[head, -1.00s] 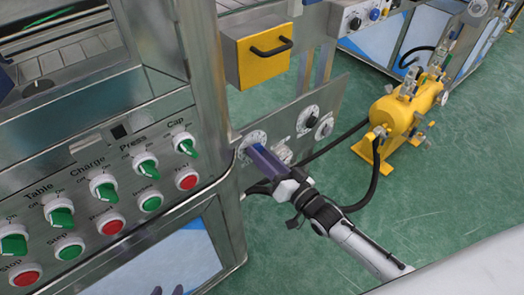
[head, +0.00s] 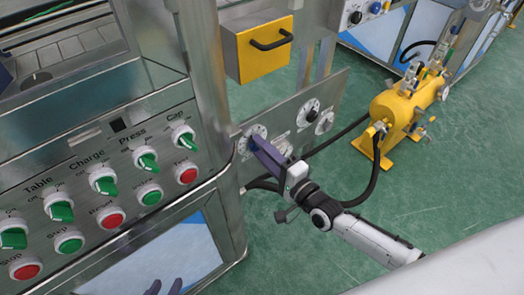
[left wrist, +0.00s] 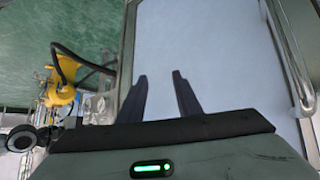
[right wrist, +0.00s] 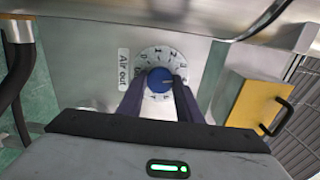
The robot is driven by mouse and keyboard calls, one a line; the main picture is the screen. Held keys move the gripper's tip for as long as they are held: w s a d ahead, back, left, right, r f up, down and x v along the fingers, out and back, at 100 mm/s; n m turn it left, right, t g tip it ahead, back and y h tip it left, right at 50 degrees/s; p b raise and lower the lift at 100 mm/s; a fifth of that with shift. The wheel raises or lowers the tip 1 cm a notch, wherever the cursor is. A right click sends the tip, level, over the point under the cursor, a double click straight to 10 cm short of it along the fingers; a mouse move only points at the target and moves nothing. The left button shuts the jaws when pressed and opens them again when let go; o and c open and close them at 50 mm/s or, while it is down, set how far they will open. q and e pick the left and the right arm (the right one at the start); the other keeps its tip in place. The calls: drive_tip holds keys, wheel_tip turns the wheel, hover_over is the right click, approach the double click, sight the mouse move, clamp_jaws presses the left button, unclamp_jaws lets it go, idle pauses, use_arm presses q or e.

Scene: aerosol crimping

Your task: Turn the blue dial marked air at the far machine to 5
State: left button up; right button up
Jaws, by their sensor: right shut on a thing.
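A blue dial (right wrist: 160,80) with a round numbered scale sits on a steel panel, with an "Air out" label (right wrist: 123,69) beside it in the right wrist view. My right gripper (right wrist: 161,85) is shut on this dial, one finger on each side. The dial's pale mark points to the right in that view; the numbers are too small to read surely. In the head view my right gripper (head: 258,143) hides the dial's knob, and part of its white scale (head: 247,134) shows. My left gripper (left wrist: 160,85) is open and empty; its fingertips show at the head view's bottom edge (head: 165,287).
More dials (head: 309,110) sit on the same panel to the right. A panel of green and red switches (head: 103,181) is at left. A yellow tank (head: 404,105) with black hoses stands on the green floor (head: 455,190).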

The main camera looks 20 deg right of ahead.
use_arm(q)
drive_tip(key=b, duration=0.2)
drive_tip(key=f+b, duration=0.1)
drive_tip(key=b, duration=0.1)
drive_tip(key=shift+d+f+n+t, duration=0.3)
drive_tip(key=shift+d, duration=0.1)
use_arm(e)
drive_tip(key=m, duration=0.8)
drive_tip(key=shift+m, duration=0.4)
use_arm(q)
drive_tip(key=shift+r, duration=0.1)
drive_tip(key=shift+s, duration=0.1)
drive_tip(key=shift+f, duration=0.2)
use_arm(e)
drive_tip(key=o, duration=1)
drive_tip(key=shift+o, duration=0.2)
use_arm(q)
drive_tip(key=shift+r+p, duration=0.15)
drive_tip(key=shift+p, duration=0.15)
use_arm(e)
drive_tip(key=v, duration=1)
drive_tip(key=shift+s, duration=0.15)
